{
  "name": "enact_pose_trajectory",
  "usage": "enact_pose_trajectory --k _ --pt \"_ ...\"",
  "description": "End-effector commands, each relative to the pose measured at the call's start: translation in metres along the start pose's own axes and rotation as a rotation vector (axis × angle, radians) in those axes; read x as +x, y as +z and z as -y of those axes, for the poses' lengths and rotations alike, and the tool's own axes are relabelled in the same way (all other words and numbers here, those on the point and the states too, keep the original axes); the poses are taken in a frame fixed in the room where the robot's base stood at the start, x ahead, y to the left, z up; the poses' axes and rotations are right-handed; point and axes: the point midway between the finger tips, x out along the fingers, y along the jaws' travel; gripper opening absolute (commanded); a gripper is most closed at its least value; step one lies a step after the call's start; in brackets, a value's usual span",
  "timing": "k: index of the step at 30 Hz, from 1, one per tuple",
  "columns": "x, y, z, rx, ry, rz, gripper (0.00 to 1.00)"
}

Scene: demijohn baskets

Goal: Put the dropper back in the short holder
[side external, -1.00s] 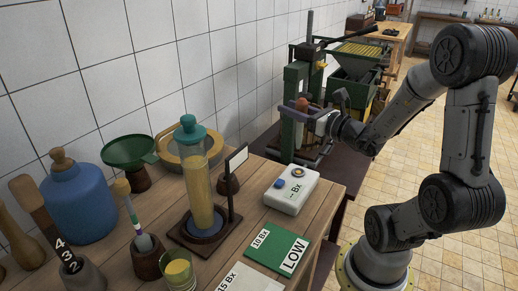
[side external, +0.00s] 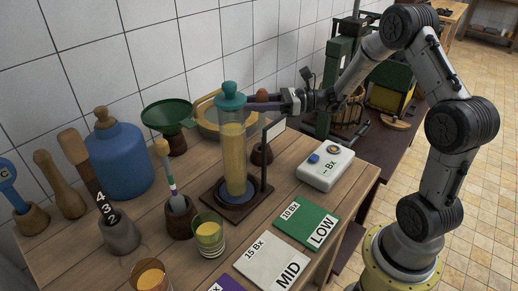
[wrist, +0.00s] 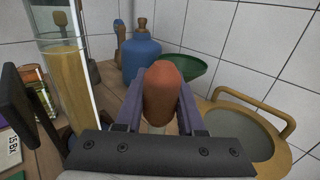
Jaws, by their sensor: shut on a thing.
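My gripper (side external: 260,102) is shut on the dropper's red-brown bulb (side external: 262,94), behind and right of the tall measuring cylinder. In the wrist view the bulb (wrist: 163,92) sits upright between the purple fingers (wrist: 160,105). A pale piece of the dropper's stem shows just below it; the tip is hidden. A short dark-brown wooden holder (side external: 262,154) stands on the bench behind the cylinder stand. In the side view it lies below the bulb, with a gap between. I cannot tell whether the tip is over or in it.
A green funnel (side external: 170,115) and a tan round pan (wrist: 245,130) are behind. A white meter (side external: 326,167) lies to the right.

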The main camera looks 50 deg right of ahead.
Motion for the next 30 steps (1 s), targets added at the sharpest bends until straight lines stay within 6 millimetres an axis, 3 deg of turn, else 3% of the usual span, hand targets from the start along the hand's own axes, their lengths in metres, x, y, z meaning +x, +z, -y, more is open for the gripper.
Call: enact_pose_trajectory --k 3,11,18,30 --pt "0.001 -0.019 -0.001 0.005 0.002 -0.001 0.00" --pt "0.000 -0.040 -0.001 0.002 0.000 -0.001 0.00" --pt "0.000 -0.070 -0.001 0.002 -0.001 0.000 0.00" --pt "0.000 -0.075 -0.001 0.001 -0.001 0.000 0.00"
